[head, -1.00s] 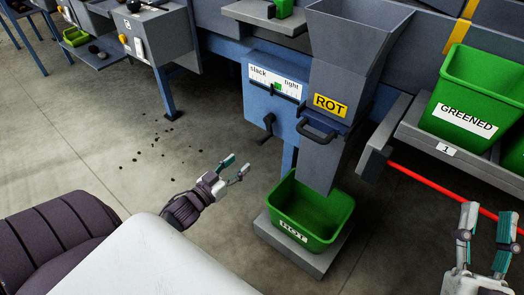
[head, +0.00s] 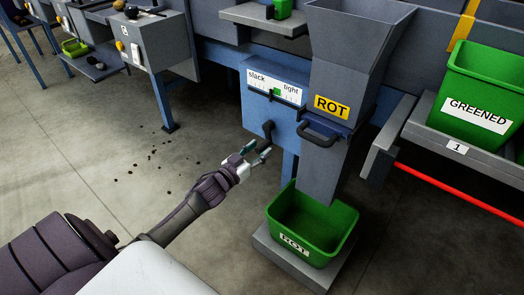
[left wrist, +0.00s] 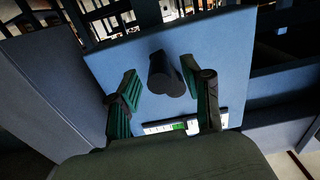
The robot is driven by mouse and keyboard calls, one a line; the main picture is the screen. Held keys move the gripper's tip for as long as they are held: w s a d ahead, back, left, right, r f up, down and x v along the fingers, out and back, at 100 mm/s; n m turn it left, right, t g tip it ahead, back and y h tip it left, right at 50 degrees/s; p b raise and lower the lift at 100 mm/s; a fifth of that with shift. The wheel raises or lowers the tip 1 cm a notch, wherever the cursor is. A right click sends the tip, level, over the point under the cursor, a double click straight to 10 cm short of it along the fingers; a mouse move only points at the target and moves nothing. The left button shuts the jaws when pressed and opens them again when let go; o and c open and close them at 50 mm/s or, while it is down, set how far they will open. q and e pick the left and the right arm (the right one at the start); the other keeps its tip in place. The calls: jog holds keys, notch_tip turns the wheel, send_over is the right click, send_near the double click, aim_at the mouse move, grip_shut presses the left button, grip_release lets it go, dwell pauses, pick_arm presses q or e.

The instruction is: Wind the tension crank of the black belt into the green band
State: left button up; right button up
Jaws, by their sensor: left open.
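The dark tension crank (head: 268,130) sticks out of the blue housing (head: 262,112) beneath the gauge. The gauge (head: 274,87) is a white strip marked slack and tight, with a green band (head: 277,92) near its middle; its exact pointer reading is too small to tell. My left gripper (head: 260,151) is open, just below and in front of the crank. In the left wrist view, the crank's dark round grip (left wrist: 166,74) appears between the two spread fingers (left wrist: 163,92), with visible gaps on both sides. My right gripper is out of view.
The grey ROT chute (head: 333,100) with its handle (head: 318,134) stands just right of the crank. Below it is a green bin (head: 345,222) on a grey platform. A GREENED bin (head: 485,75) sits on a shelf at right. Open floor with dark crumbs lies left.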

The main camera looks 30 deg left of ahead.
pick_arm(q)
jog(key=shift+w+d, duration=0.1)
jog(key=shift+w, duration=0.95)
grip_shut()
